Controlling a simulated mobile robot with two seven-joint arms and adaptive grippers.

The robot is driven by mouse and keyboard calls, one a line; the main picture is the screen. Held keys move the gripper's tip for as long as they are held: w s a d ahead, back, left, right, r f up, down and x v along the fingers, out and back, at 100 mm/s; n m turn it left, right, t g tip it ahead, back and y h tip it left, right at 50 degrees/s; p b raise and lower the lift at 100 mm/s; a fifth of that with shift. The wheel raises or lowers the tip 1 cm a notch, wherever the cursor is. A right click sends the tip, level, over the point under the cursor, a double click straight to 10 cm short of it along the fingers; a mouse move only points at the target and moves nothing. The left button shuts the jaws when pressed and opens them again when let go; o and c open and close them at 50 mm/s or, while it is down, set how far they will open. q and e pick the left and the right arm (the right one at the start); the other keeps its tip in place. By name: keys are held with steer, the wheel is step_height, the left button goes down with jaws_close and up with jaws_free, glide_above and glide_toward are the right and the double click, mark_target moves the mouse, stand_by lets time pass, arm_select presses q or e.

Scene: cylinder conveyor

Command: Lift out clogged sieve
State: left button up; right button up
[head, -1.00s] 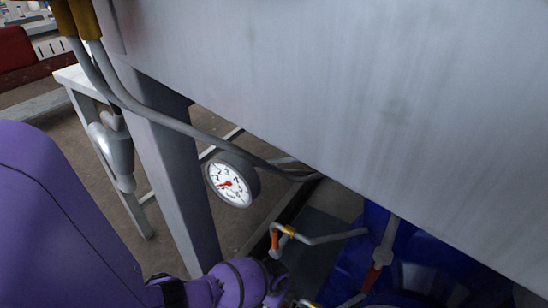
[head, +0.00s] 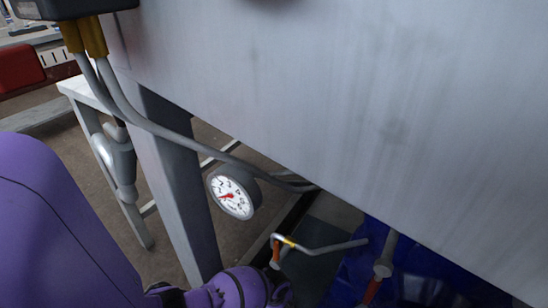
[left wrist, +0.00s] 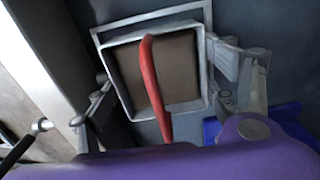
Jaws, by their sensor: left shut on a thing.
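The sieve shows in the left wrist view as a square, light grey frame (left wrist: 203,75) around a brown-grey clogged surface (left wrist: 181,72). A red bar-like handle (left wrist: 154,85) runs across it, from near its top edge down past its lower edge. My left gripper (left wrist: 158,80) has one finger on each side of the sieve and is shut on it. The exact contact is hard to make out. In the head view my purple left arm reaches down at bottom left, and its gripper is out of frame. My right gripper is in neither view.
A large grey metal panel (head: 340,110) fills the upper right. Below it are a pressure gauge (head: 235,194), a grey cable (head: 160,128), a steel leg (head: 178,180) and a bent pipe (head: 325,248). A blue object (head: 350,270) stands at the bottom.

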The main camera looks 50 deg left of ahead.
arm_select(q)
steer(key=shift+r+p, duration=0.95)
steer(key=shift+r, duration=0.5)
steer(key=shift+r+p, duration=2.35)
steer(key=shift+r, duration=0.85)
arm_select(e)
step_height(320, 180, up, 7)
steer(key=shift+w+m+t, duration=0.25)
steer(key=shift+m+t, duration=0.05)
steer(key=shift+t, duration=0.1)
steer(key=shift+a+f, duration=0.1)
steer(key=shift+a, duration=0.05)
